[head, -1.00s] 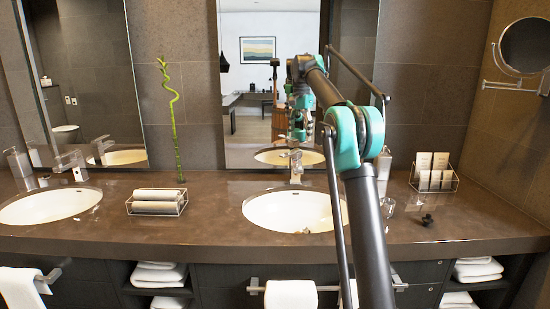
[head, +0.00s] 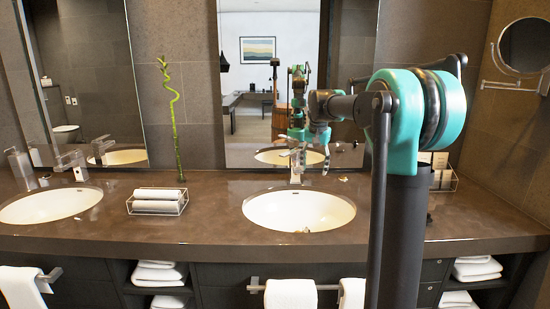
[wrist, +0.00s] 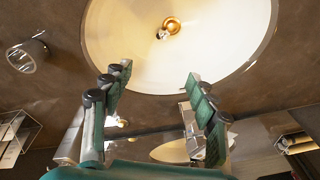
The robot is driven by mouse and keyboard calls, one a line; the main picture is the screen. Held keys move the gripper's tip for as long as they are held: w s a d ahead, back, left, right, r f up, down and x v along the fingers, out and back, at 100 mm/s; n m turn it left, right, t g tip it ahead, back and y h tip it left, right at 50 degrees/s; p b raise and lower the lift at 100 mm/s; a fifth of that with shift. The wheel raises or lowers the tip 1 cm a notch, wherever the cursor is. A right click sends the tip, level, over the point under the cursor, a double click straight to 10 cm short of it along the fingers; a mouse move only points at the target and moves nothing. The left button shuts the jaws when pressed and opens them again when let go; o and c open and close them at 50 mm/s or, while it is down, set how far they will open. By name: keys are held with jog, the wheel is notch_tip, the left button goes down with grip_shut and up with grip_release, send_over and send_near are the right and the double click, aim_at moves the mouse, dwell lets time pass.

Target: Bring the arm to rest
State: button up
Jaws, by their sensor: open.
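My gripper (head: 325,165) hangs from the folded arm over the back right side of the right-hand sink (head: 272,212). In the wrist view my gripper (wrist: 158,76) has its two green-padded fingers spread well apart. Nothing is between them. The sink bowl (wrist: 120,45) and its brass-coloured drain (wrist: 172,24) lie beyond the fingertips. My arm's big elbow joint is close to the head camera and hides part of the counter's right side.
The counter (head: 215,215) holds a rack of rolled towels (head: 157,201), a bamboo stem (head: 175,130) and a faucet (head: 296,165). A card caddy (head: 443,180) is partly hidden behind my arm. A glass (wrist: 27,56) stands beside the sink. A mirror (head: 345,60) is behind.

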jog(key=s+d+f+n+t, duration=0.1)
jog(key=s+f, duration=0.7)
jog(key=s, duration=0.3)
jog(key=s+d+f+n, duration=0.2)
jog(key=s+f, duration=0.6)
jog(key=s, duration=0.4)
jog(key=s+d+f+n+t, duration=0.1)
jog(key=s+f+n, duration=0.1)
jog(key=s+f, duration=0.6)
jog(key=s, duration=0.3)
jog(key=shift+s+d+f+t, duration=0.2)
jog(key=shift+d+f+t, duration=0.1)
